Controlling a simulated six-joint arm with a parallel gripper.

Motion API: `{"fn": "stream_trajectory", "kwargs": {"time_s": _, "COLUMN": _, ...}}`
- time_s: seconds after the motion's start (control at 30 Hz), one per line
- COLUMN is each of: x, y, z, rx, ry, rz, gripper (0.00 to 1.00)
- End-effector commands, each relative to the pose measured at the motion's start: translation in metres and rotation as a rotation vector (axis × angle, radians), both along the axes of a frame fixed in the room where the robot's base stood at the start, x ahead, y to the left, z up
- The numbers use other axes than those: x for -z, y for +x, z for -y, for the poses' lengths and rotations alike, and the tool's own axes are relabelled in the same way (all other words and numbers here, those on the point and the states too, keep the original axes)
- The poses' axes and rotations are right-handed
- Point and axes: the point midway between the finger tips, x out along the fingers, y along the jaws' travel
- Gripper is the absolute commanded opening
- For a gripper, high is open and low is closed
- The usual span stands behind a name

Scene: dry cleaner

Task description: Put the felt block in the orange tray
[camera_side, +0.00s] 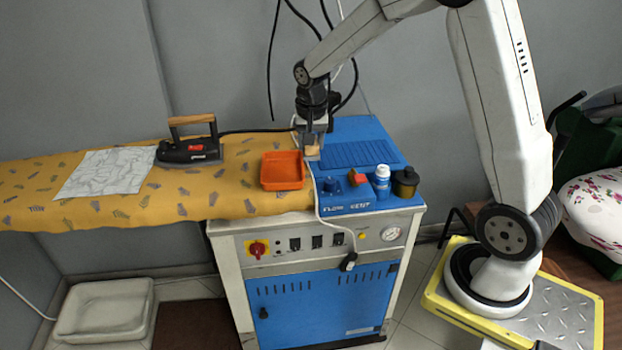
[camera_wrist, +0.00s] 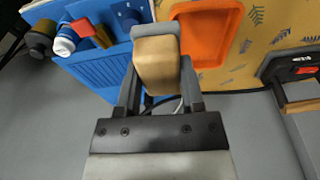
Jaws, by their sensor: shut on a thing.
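The felt block (camera_wrist: 157,65), tan with a grey end, is held between the fingers of my gripper (camera_wrist: 158,80) in the wrist view. In the side view my gripper (camera_side: 312,147) is over the left edge of the blue machine top, just right of the orange tray. The block (camera_side: 312,151) is partly hidden by the fingers there. The orange tray (camera_side: 283,185) lies on the patterned yellow board cover and looks empty. It also shows in the wrist view (camera_wrist: 206,48), beside the block and apart from it.
A blue-and-white bottle (camera_side: 381,182), a dark jar (camera_side: 405,181) and a small red item (camera_side: 357,177) stand at the machine's front. An iron (camera_side: 190,148) and a pale cloth (camera_side: 105,172) lie left of the tray. A cord runs behind the tray.

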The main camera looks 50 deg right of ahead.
Motion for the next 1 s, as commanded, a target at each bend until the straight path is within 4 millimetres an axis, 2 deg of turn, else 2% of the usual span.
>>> {"fn": "stream_trajectory", "kwargs": {"time_s": 0.5, "x": 0.030, "y": 0.064, "z": 0.015, "rx": 0.000, "ry": 0.001, "rz": -0.001, "gripper": 0.02}}
{"fn": "stream_trajectory", "kwargs": {"time_s": 1.0, "x": 0.078, "y": 0.106, "z": 0.024, "rx": 0.000, "ry": 0.000, "rz": 0.000, "gripper": 0.02}}
